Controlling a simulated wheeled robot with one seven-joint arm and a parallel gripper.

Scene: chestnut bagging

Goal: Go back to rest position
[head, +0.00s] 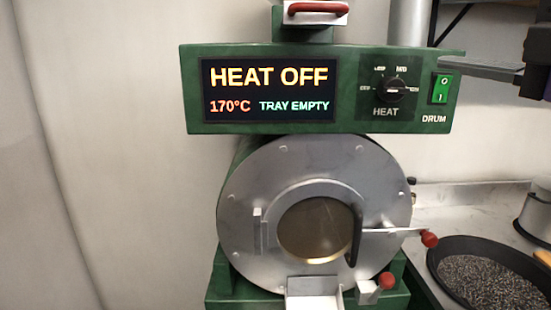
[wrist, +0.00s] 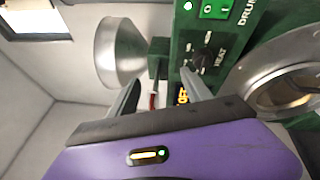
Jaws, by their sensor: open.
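My gripper shows in the wrist view (wrist: 160,98), its two grey fingers apart with nothing between them. It points toward the green roaster's control panel. The roaster's green panel (head: 320,88) has a display (head: 268,90) reading HEAT OFF, 170°C and TRAY EMPTY. The heat knob (head: 392,90) and the green drum switch (head: 440,88) sit right of the display. The round steel front (head: 250,180) has a window (head: 315,230).
A dark round pan (head: 450,290) of small dark grains stands at the lower right on a pale counter (head: 470,203). A metal pot (head: 537,210) stands behind it. Red-tipped levers (head: 429,239) stick out from the roaster front. A metal funnel (wrist: 120,50) shows in the wrist view.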

